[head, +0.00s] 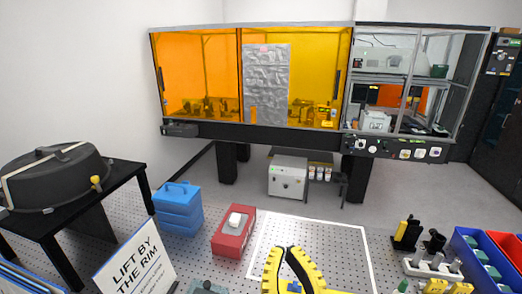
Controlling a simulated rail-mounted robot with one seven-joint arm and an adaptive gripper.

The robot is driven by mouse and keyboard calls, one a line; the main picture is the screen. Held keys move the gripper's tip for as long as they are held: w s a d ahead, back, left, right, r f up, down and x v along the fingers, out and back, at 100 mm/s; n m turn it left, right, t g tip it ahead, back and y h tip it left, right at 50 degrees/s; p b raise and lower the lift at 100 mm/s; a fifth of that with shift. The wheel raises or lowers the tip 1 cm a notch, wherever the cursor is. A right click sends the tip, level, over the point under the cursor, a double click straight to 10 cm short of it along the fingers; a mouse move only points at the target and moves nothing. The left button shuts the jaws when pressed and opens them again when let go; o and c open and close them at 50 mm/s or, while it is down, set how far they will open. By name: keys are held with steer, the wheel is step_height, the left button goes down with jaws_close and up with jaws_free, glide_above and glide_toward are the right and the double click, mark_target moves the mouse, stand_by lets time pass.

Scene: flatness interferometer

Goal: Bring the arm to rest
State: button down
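My gripper (285,249) shows at the bottom middle of the head view, with yellow ribbed fingers edged in black. Its two tips come together at the top, and the fingers spread apart lower down. I see nothing held between the tips. It is in front of a white-outlined area (345,240) of the perforated table. The rest of my arm is mostly cut off by the bottom edge of the picture.
Left of my gripper are a red box (233,243) with a white piece on top, blue stacked cases (178,212) and a "LIFT BY THE RIM" sign (135,265). At right are black-and-yellow holders (405,235) and a blue bin (478,255). An orange-windowed enclosure (195,75) stands behind.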

steer(key=s+d+r+t+h, duration=0.2)
steer(key=s+r+t, duration=0.2)
steer(key=s+r, duration=0.4)
step_height(320, 180, up, 22)
steer(key=w+p, duration=0.1)
steer(key=p, duration=1.9)
steer(key=shift+f, duration=0.2)
steer(key=shift+d+f, duration=0.1)
